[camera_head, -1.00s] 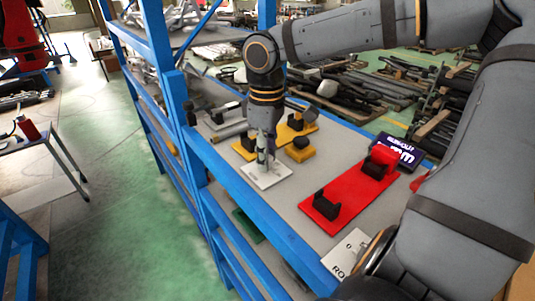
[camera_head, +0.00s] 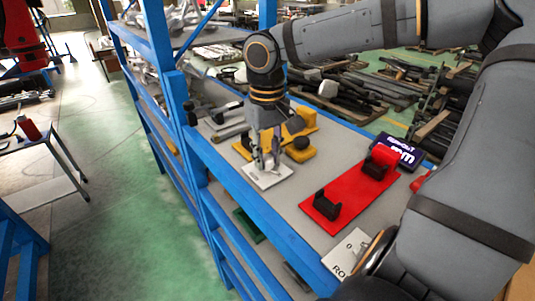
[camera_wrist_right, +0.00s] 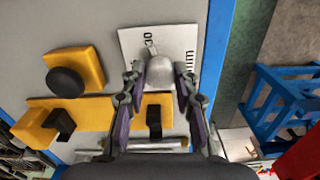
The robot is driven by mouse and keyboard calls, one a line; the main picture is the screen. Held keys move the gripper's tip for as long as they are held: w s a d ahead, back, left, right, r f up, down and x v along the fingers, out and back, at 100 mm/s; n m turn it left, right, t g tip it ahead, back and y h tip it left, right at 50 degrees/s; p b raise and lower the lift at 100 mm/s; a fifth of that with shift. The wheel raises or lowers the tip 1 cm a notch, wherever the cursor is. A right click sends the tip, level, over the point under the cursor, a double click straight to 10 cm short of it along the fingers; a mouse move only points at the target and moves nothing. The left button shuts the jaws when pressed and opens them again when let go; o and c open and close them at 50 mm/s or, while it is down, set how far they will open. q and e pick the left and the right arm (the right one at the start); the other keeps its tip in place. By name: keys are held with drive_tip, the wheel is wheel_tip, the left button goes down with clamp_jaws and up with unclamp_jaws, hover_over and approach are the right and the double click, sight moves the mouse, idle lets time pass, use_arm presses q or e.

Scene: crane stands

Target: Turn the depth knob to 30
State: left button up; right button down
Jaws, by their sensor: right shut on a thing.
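The depth knob (camera_wrist_right: 160,72) is a grey, rounded metal piece on a white plate (camera_wrist_right: 130,40). The plate carries black print, with "30" and "mm" legible near the knob in the right wrist view. The plate also shows in the head view (camera_head: 270,180) under my gripper. My right gripper (camera_wrist_right: 162,78) points down at the plate and is shut on the knob, one finger on each side. It also shows in the head view (camera_head: 266,166). The fingers hide part of the knob and the print. My left gripper is not in view.
A yellow fixture (camera_wrist_right: 75,112) and a yellow block with a black knob (camera_wrist_right: 65,82) stand close by. A red fixture with black holders (camera_head: 350,190) and a dark purple sign (camera_head: 398,152) lie to the right. Blue shelf posts (camera_head: 180,130) stand at the left.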

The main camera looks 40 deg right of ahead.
drive_tip(key=shift+w+d+r, duration=0.1)
drive_tip(key=shift+r, duration=0.1)
drive_tip(key=c, duration=1)
unclamp_jaws()
drive_tip(key=shift+f, duration=0.1)
